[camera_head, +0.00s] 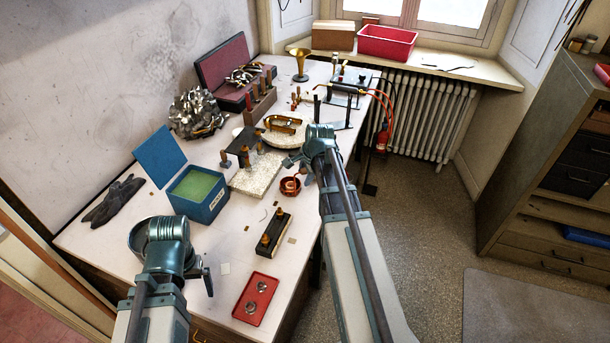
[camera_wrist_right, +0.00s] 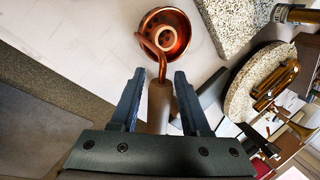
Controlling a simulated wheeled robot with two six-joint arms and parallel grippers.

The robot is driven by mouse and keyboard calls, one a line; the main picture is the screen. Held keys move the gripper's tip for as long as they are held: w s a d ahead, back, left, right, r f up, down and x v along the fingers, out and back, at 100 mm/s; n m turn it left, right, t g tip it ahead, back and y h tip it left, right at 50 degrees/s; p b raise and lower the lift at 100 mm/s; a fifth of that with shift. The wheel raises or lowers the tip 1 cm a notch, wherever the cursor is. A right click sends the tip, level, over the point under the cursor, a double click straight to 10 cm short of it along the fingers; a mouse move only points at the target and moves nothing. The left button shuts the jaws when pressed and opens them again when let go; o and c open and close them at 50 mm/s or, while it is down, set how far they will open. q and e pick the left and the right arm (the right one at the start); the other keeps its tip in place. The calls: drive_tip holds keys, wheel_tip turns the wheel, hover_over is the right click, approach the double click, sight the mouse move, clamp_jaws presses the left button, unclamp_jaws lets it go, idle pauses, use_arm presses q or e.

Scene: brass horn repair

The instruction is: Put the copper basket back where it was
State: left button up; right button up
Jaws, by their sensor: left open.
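The copper basket (camera_head: 290,186) is a small round bowl with holes in its bottom, standing on the white bench near its right edge. In the right wrist view the basket (camera_wrist_right: 172,22) lies beyond my fingertips. Its curved copper handle runs toward me into a tan grip (camera_wrist_right: 159,108). My right gripper (camera_wrist_right: 160,74) is open, with one finger on each side of the grip and gaps visible. In the head view my right gripper (camera_head: 291,161) is partly hidden by its arm. My left gripper (camera_head: 208,278) is open and empty at the bench's near left.
A pale stone slab (camera_head: 256,176) lies just left of the basket. A blue box (camera_head: 199,208) with a green inside, a black block (camera_head: 274,233) and a red tray (camera_head: 256,299) stand nearer. A round stone plate (camera_head: 284,139) lies behind.

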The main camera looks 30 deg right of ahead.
drive_tip(key=shift+o, duration=0.4)
use_arm(q)
drive_tip(key=shift+r, duration=0.1)
use_arm(e)
drive_tip(key=shift+r, duration=0.1)
use_arm(q)
drive_tip(key=shift+r+p, duration=0.5)
drive_tip(key=shift+p, duration=0.1)
use_arm(e)
drive_tip(key=shift+s+r, duration=0.15)
drive_tip(key=shift+r, duration=0.35)
use_arm(q)
wheel_tip(320, 180, up, 10)
drive_tip(key=p, duration=1)
use_arm(e)
drive_tip(key=v, duration=1.1)
use_arm(q)
drive_tip(key=shift+r, duration=0.1)
use_arm(e)
drive_tip(key=shift+f, duration=0.1)
